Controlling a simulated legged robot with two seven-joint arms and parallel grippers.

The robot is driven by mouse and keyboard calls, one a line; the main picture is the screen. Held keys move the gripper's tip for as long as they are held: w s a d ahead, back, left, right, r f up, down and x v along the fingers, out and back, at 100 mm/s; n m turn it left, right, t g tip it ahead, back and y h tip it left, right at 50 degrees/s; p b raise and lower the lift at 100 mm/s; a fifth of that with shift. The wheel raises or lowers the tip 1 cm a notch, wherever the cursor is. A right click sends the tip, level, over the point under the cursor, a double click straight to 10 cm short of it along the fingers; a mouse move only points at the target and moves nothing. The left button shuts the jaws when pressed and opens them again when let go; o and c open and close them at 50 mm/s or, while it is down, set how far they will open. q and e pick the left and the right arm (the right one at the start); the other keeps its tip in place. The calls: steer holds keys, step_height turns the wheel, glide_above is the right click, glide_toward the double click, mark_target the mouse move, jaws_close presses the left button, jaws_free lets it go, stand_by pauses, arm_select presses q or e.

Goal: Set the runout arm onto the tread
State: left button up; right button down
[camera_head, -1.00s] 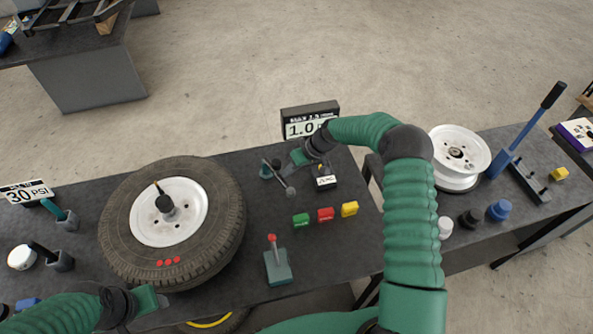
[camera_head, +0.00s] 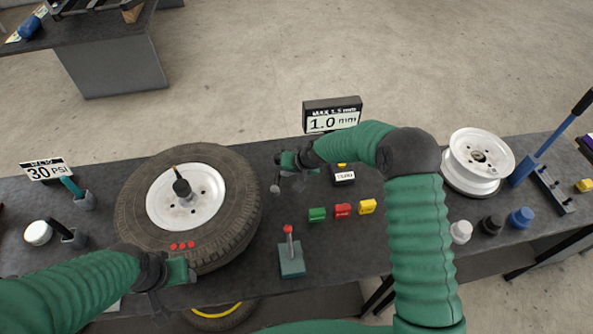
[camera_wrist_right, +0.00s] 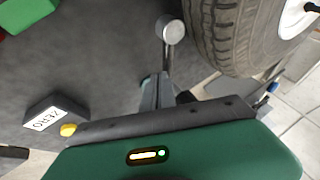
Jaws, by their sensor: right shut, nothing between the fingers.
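The runout arm (camera_head: 275,188) is a thin grey lever with a round metal end, just right of the tire's tread (camera_head: 243,225). In the right wrist view, the round end (camera_wrist_right: 172,32) is close beside the tread (camera_wrist_right: 215,45); I cannot tell if they touch. My right gripper (camera_head: 284,160) is shut and empty beside the lever and hides part of it. Its fingers (camera_wrist_right: 158,92) show below the round end in the wrist view. My left gripper (camera_head: 188,271) is at the tire's front edge below three red dots; its jaw opening is unclear.
A display reading 1.0 mm (camera_head: 333,116) stands behind. A ZERO box (camera_head: 343,176) and green (camera_head: 317,214), red (camera_head: 343,210) and yellow (camera_head: 367,206) blocks lie right of the tire. A red-knobbed lever (camera_head: 291,262) stands in front.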

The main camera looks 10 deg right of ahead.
steer(key=shift+w+a+f, duration=0.1)
steer(key=shift+w+a, duration=0.1)
steer(key=shift+a, duration=0.8)
